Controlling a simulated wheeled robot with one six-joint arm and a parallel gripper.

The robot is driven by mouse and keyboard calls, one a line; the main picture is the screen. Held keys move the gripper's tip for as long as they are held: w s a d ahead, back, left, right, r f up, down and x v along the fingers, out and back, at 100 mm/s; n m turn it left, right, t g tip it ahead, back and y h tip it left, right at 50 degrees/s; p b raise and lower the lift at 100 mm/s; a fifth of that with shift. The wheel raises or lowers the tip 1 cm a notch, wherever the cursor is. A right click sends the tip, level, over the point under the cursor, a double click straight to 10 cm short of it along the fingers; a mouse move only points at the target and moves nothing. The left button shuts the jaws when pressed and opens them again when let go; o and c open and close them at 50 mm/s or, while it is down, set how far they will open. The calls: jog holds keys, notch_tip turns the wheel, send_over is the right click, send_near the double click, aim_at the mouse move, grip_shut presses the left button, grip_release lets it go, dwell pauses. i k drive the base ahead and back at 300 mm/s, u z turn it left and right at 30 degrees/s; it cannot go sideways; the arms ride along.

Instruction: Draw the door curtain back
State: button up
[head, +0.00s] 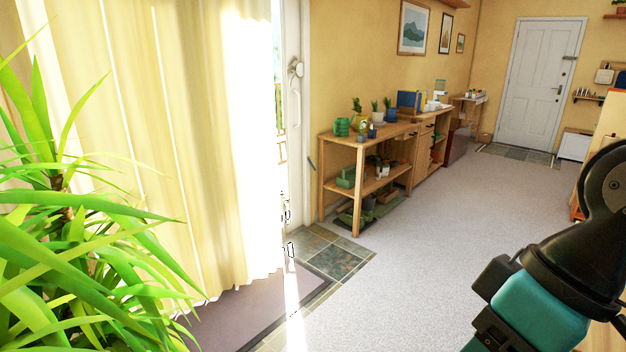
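The door curtain (180,120) is a pale yellow, pleated cloth. It hangs across the left of the head view and covers most of the glass door. Its right edge is brightly sunlit, and its hem hangs just above the floor. A narrow strip of daylight shows between that edge and the white door frame (293,120). Parts of my arm, black and teal, show at the lower right, well apart from the curtain. I cannot make out my gripper's fingers in this view.
A leafy plant (60,235) stands in front of the curtain's left part. A dark mat (235,310) and slate tiles (325,250) lie by the door. A wooden shelf unit (357,190) with pots stands right of the door. The carpet (440,240) in the middle is clear.

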aim_at(237, 37)
jog(key=i, duration=3.85)
jog(key=u, duration=1.05)
